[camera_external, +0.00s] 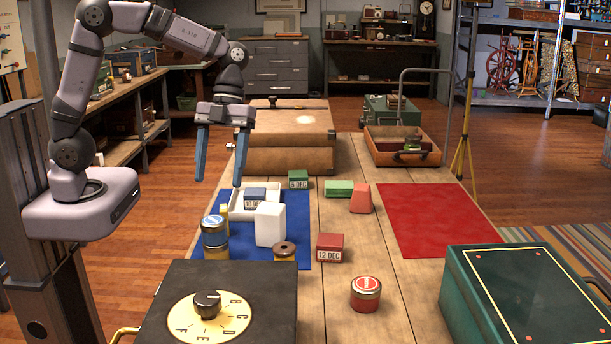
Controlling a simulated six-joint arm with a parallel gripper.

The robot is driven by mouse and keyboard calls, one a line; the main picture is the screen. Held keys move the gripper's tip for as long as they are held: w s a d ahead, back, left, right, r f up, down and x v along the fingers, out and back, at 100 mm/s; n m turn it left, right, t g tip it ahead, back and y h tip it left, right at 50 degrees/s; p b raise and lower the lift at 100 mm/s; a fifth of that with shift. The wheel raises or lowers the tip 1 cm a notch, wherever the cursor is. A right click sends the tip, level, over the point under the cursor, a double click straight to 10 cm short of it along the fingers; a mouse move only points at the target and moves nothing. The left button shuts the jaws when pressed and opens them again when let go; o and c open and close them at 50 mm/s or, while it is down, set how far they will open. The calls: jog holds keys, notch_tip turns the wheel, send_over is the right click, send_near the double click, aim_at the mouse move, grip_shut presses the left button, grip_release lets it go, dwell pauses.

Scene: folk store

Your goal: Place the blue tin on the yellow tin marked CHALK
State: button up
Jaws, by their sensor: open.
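The blue tin (214,237) is round, with a pale blue-and-white lid. It stands upright at the left edge of the blue mat (295,212). Directly below it shows a yellow tin (217,253), and the blue tin appears to rest on it. Any CHALK marking is too small to read. My gripper (217,183) is open and empty, its two blue fingers pointing down. In the picture it is above the stacked tins, apart from them.
A white block (270,224), a brown-topped yellow tin (285,252) and a white tray (240,213) holding a blue date block (255,196) stand close by. A black dial box (260,280) is in front. The red mat (445,220) at right is clear.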

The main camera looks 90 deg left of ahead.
jog(key=s+d+f+n+y, duration=0.1)
jog(key=s+f+n, duration=0.4)
jog(key=n, duration=0.5)
jog(key=s+d+f+n+t+y, duration=0.1)
jog(key=s+f+n+y, duration=0.2)
jog(key=n, duration=0.8)
jog(key=shift+s+f+n, duration=0.3)
jog(key=shift+s+f, duration=0.75)
jog(key=shift+s, duration=0.6)
jog(key=shift+d, duration=0.1)
